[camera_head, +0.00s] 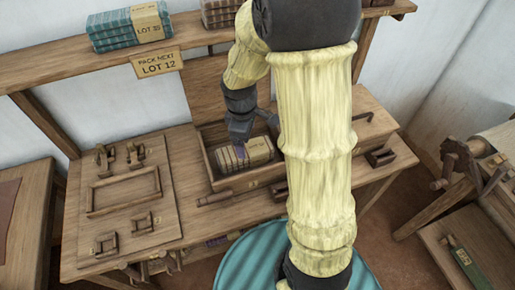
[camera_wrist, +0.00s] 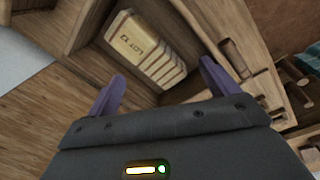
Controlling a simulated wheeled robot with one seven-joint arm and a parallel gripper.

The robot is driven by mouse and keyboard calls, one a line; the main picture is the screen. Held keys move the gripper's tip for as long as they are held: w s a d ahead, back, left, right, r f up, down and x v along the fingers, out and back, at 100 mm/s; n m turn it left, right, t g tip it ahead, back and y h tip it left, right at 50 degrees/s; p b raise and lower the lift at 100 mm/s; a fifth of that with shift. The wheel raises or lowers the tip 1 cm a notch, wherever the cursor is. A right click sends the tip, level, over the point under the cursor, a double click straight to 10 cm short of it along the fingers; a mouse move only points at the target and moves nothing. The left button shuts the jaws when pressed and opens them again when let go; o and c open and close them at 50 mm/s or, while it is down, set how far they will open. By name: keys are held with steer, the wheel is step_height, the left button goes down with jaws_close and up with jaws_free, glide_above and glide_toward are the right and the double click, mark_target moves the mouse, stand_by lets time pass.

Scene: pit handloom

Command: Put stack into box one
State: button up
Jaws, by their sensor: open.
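My gripper (camera_head: 256,138) is open and empty over the box, just above and behind the stack. In the wrist view the purple fingers (camera_wrist: 164,88) are spread apart, with the stack beyond them. My arm hides part of the box's right side.
A shelf above holds a teal stack (camera_head: 125,30) labelled LOT and a brown stack (camera_head: 220,12). A sign (camera_head: 157,64) reads PACK NEXT LOT 12. A board with a wooden frame (camera_head: 125,190) and small fittings lies left.

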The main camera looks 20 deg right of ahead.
steer(key=s+r+m+t, duration=0.1)
steer(key=s+r+m, duration=0.2)
steer(key=s+m, duration=0.6)
steer(key=d+m, duration=0.1)
steer(key=m, duration=0.1)
steer(key=shift+s+r+m+t+y, duration=0.2)
steer(key=shift+r+m+t+y, duration=0.1)
steer(key=shift+y, duration=0.1)
steer(key=shift+w, duration=0.1)
stand_by(0.3)
